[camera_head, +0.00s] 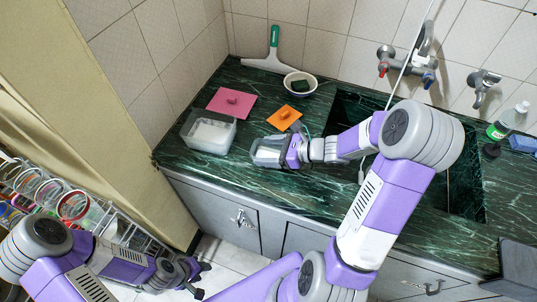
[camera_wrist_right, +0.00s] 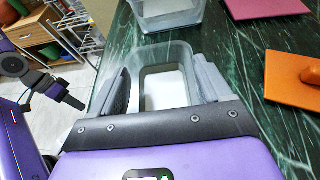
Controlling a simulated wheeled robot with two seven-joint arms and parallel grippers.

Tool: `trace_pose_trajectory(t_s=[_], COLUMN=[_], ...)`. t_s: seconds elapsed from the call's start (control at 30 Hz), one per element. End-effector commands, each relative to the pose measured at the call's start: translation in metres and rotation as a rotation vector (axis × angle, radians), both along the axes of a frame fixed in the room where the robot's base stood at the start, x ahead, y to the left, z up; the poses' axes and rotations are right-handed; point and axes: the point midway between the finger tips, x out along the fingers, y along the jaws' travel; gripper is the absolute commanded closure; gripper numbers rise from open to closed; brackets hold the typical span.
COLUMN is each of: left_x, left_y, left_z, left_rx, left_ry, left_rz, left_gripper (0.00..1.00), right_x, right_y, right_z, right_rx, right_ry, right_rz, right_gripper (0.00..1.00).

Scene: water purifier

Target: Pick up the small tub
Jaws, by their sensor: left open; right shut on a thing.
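The small tub (camera_head: 267,155) is clear, with a whitish bottom. It is over the green marble counter, near its front edge, in the head view. My right gripper (camera_head: 272,147) is shut on it. In the right wrist view, the small tub (camera_wrist_right: 167,55) sits between the two fingers of my right gripper (camera_wrist_right: 163,82). Whether it touches the counter I cannot tell. My left gripper (camera_head: 203,280) is open and empty, low at the left, away from the counter.
A larger clear tub (camera_head: 208,134) stands left of the small tub. A pink lid (camera_head: 231,103), an orange lid (camera_head: 284,118) and a white bowl (camera_head: 300,84) lie behind. The sink (camera_head: 352,104) is at the right, below the taps. A wire rack (camera_head: 115,225) stands at the left.

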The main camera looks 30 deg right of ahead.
Motion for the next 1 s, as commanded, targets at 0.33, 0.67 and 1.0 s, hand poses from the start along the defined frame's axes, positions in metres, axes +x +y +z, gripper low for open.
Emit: trace_pose_trajectory(t_s=[0.33, 0.67, 1.0], left_x=[0.000, 0.000, 0.000], left_y=[0.000, 0.000, 0.000], left_z=[0.003, 0.017, 0.033], left_rx=[0.000, 0.000, 0.000], left_ry=[0.000, 0.000, 0.000], left_rz=[0.000, 0.000, 0.000], left_gripper=[0.57, 0.57, 0.57], right_x=[0.000, 0.000, 0.000], right_y=[0.000, 0.000, 0.000], right_z=[0.007, 0.038, 0.073], right_rx=[0.000, -0.002, -0.002], right_ry=[-0.002, -0.004, -0.003], right_rz=[-0.001, 0.001, 0.000], right_gripper=[0.57, 0.57, 0.57])
